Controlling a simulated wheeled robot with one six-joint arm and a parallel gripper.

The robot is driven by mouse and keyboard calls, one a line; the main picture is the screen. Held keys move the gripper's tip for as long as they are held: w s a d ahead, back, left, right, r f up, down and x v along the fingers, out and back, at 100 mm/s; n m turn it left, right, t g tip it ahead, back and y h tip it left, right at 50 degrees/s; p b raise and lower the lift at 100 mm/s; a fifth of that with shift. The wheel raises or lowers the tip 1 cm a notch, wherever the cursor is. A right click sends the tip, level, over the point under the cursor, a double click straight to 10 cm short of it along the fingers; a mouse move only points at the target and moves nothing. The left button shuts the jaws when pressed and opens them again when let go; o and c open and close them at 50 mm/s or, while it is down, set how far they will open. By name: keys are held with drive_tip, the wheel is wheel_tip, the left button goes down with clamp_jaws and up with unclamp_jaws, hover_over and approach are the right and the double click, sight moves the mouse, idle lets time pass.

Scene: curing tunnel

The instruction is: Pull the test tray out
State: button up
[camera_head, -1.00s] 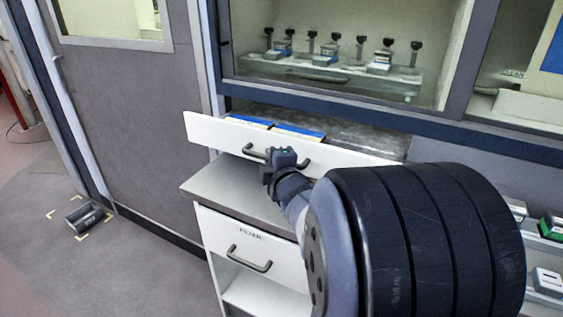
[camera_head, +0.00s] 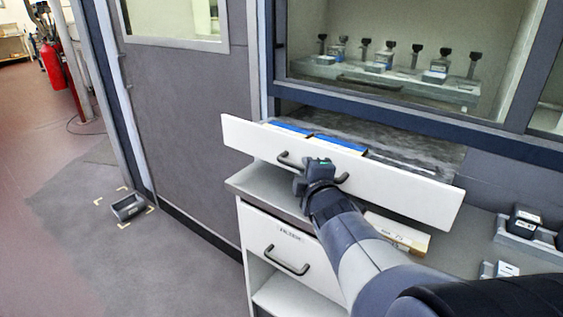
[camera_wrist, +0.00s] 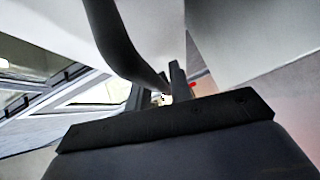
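The test tray (camera_head: 420,198) is a drawer with a long white front, standing out from the opening under the window. Blue-topped pieces (camera_head: 340,144) lie in it behind the front. Its dark bar handle (camera_head: 283,158) is in the middle of the front and also shows as a curved bar in the wrist view (camera_wrist: 115,40). My gripper (camera_head: 318,170) is at the handle, with the bar running down to its fingers (camera_wrist: 160,92). It looks shut on the handle. The fingertips are partly hidden by the gripper's own body and the bar.
Below stands a white cabinet with a labelled drawer (camera_head: 285,240) and a grey top (camera_head: 265,190). A yellowish box (camera_head: 398,234) lies under the tray on the right. Small devices (camera_head: 525,220) stand at far right. A grey bin (camera_head: 128,207) sits on the floor by the door; floor at left is clear.

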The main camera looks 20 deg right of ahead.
drive_tip(key=shift+o, duration=1.4)
drive_tip(key=shift+r, duration=0.1)
drive_tip(key=shift+s+a+r, duration=0.15)
drive_tip(key=shift+s, duration=0.35)
drive_tip(key=p+v, duration=0.4)
drive_tip(key=v, duration=0.5)
drive_tip(key=shift+s, duration=0.3)
